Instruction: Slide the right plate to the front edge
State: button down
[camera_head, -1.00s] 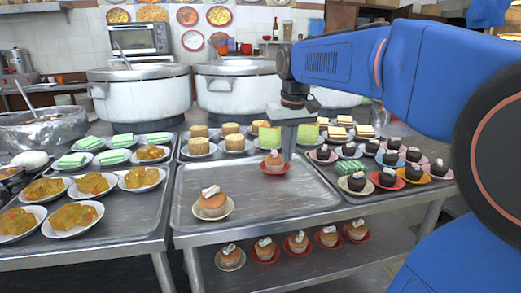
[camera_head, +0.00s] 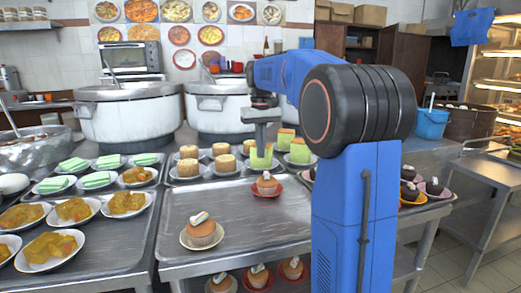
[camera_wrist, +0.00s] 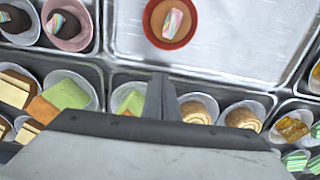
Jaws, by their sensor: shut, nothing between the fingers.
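The right plate is a small red plate (camera_head: 279,192) holding an orange cupcake (camera_head: 267,184) with a pale topping. It sits toward the back right of the middle metal tray (camera_head: 240,215). The red plate also shows in the wrist view (camera_wrist: 153,36), at the top. A cream plate (camera_head: 186,240) with a similar cupcake (camera_head: 202,232) sits nearer the front left of the tray. My gripper (camera_head: 261,153) is shut and empty, pointing down behind the red plate, in front of a green cake. In the wrist view its fingers (camera_wrist: 160,98) are apart from the plate.
Plates of rolls (camera_head: 188,168) and green cakes (camera_head: 299,151) stand close behind the tray. Plates of dark cupcakes (camera_head: 409,191) are at the right, partly hidden by my arm. Large stockpots (camera_head: 126,113) stand behind. The tray's front is clear beside the cream plate.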

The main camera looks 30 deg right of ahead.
aim_at(264, 172)
jog(key=f, duration=0.7)
jog(key=shift+s+f, duration=0.1)
jog(key=shift+s, duration=0.1)
jog(key=shift+s+a, duration=0.15)
jog(key=shift+s, duration=0.4)
jog(key=shift+s+a, duration=0.15)
jog(key=shift+s, duration=0.4)
jog(key=shift+s+a, duration=0.2)
jog(key=shift+s, duration=0.5)
jog(key=s+a, duration=0.1)
jog(key=s, duration=0.5)
jog(key=s+a, duration=0.2)
jog(key=s, duration=0.3)
jog(key=s+a, duration=0.1)
jog(key=s, duration=0.5)
jog(key=shift+s+a, duration=0.25)
jog(key=shift+s, duration=0.05)
jog(key=shift+w+d, duration=0.15)
jog(key=shift+w, duration=0.35)
jog(key=w, duration=0.2)
jog(key=w+r, duration=0.1)
jog(key=shift+d, duration=0.4)
notch_tip(264, 172, up, 9)
